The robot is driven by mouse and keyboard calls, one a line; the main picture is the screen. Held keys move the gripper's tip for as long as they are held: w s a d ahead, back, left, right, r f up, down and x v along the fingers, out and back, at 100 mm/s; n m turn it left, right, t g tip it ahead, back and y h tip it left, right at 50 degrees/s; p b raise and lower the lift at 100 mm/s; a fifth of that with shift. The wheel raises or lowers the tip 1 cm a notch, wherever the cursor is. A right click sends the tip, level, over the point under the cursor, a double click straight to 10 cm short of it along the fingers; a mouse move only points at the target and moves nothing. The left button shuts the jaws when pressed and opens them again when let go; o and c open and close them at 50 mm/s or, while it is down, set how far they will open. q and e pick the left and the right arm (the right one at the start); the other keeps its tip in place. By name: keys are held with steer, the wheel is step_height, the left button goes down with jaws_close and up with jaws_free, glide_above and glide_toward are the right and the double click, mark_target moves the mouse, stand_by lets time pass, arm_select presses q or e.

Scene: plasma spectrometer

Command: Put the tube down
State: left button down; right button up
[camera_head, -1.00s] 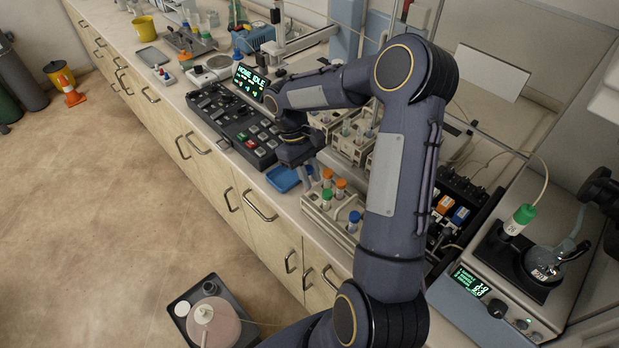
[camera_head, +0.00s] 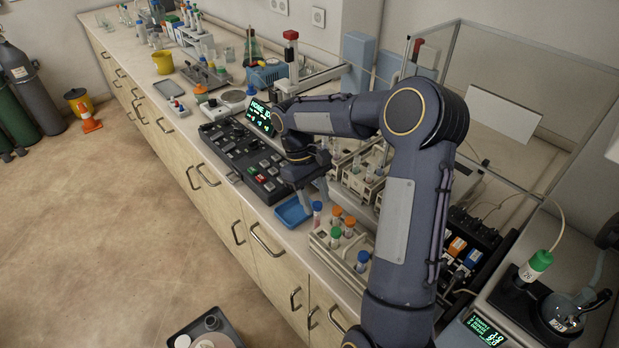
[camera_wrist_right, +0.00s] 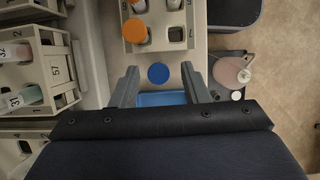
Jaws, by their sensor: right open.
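A tube with a blue cap (camera_head: 317,207) stands near the left end of the white tube rack (camera_head: 335,262) in the head view. In the right wrist view its round blue cap (camera_wrist_right: 158,73) lies between the fingertips, with a gap on both sides. My right gripper (camera_wrist_right: 160,82) is open around the tube. In the head view the right gripper (camera_head: 309,200) reaches down beside the tube. Whether the tube's foot is on the bench or in the rack is hidden. A blue tray (camera_head: 293,212) lies on the bench by the gripper. My left gripper is out of view.
The rack holds orange-capped (camera_head: 337,212), green-capped and blue-capped tubes close by. A black control panel (camera_head: 240,155) lies left of the gripper. More tube racks (camera_head: 360,180) stand behind. The bench's front edge is near.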

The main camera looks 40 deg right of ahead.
steer(key=v, duration=0.8)
